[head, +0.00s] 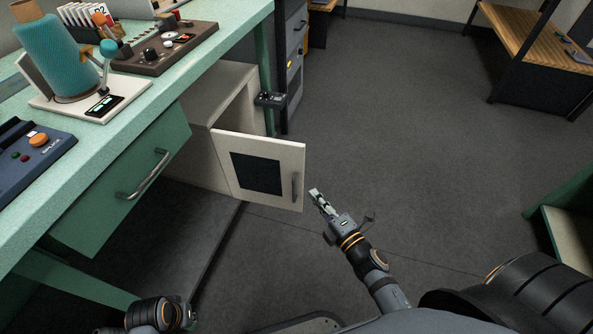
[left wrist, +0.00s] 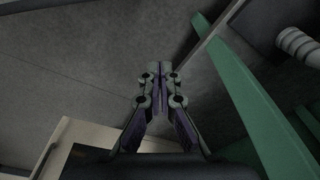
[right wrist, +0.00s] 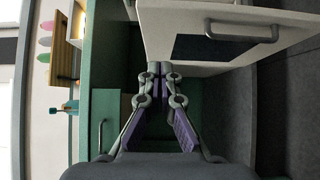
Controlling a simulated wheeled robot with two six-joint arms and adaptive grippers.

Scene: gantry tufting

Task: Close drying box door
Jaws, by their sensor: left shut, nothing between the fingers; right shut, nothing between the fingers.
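The drying box (head: 205,150) is a cream cabinet under the green table. Its door (head: 222,146) stands open, swung out from the box, with a dark window and a grey bar handle (head: 295,187) near its free edge. My right gripper (head: 316,195) is shut and empty, just right of that free edge, apparently apart from it. In the right wrist view the door (right wrist: 160,35) fills the upper part, just beyond the shut fingertips (right wrist: 158,68). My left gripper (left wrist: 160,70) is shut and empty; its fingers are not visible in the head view.
A green drawer with a handle (head: 146,175) is left of the box. The table (head: 100,150) carries a teal yarn cone (head: 55,50) and control panels. A small dark device (head: 270,99) is by the table leg. Open floor (head: 420,130) lies to the right, with a wooden bench (head: 530,45) far right.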

